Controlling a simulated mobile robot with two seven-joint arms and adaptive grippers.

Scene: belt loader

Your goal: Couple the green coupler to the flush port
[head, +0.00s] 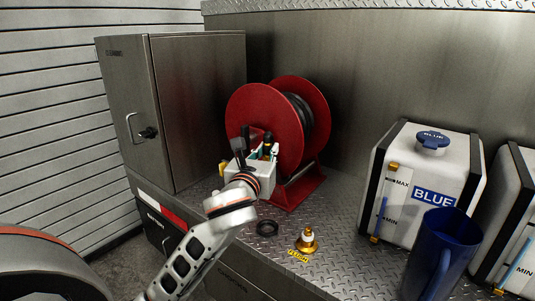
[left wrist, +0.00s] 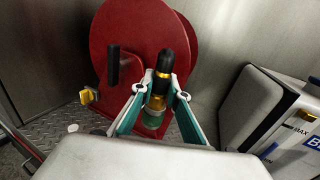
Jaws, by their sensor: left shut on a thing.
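My left gripper (head: 263,150) is in front of the red hose reel and is shut on the green coupler. In the left wrist view the coupler (left wrist: 153,118) has a green collar, gold bands and a black end, and stands between the teal pads of the gripper (left wrist: 156,98). The gripper and arm hide much of it in the head view. A brass fitting (head: 306,241) with a yellow tag (head: 298,255) stands upright on the deck, right of my left wrist and apart from the coupler. It appears to be the flush port; the tag's lettering is too small to read surely.
The red hose reel (head: 258,103) stands behind the gripper. A black ring (head: 267,228) lies left of the brass fitting. A white BLUE tank (head: 408,177) and a blue mug (head: 439,252) stand at right. A metal cabinet (head: 190,105) stands at left.

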